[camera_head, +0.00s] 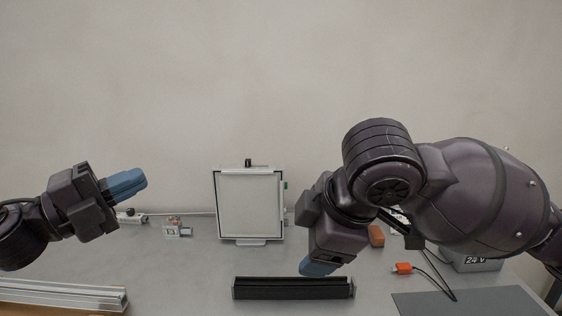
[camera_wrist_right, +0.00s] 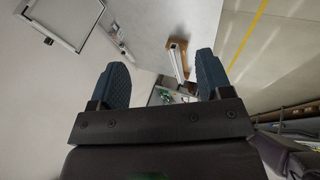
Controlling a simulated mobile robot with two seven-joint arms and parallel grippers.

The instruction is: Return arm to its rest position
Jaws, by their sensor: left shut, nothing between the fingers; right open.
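My left gripper (camera_head: 127,184) is at the left of the head view, raised above the table. Its blue fingers are together and hold nothing. My right gripper (camera_head: 318,268) points down right of the middle of the head view, near the right end of a black rail; the arm hides part of it. In the right wrist view its two blue fingers (camera_wrist_right: 163,88) stand wide apart with nothing between them. My right arm (camera_head: 455,195) reaches in from the right edge and covers part of the table behind it.
A white framed panel (camera_head: 249,205) stands at the back middle. A black rail (camera_head: 293,288) lies at the front. An orange-ended cable (camera_head: 403,268), a brown block (camera_head: 376,236), a 24 V box (camera_head: 474,262) and a dark mat (camera_head: 465,302) are right. Aluminium profiles (camera_head: 65,294) lie front left.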

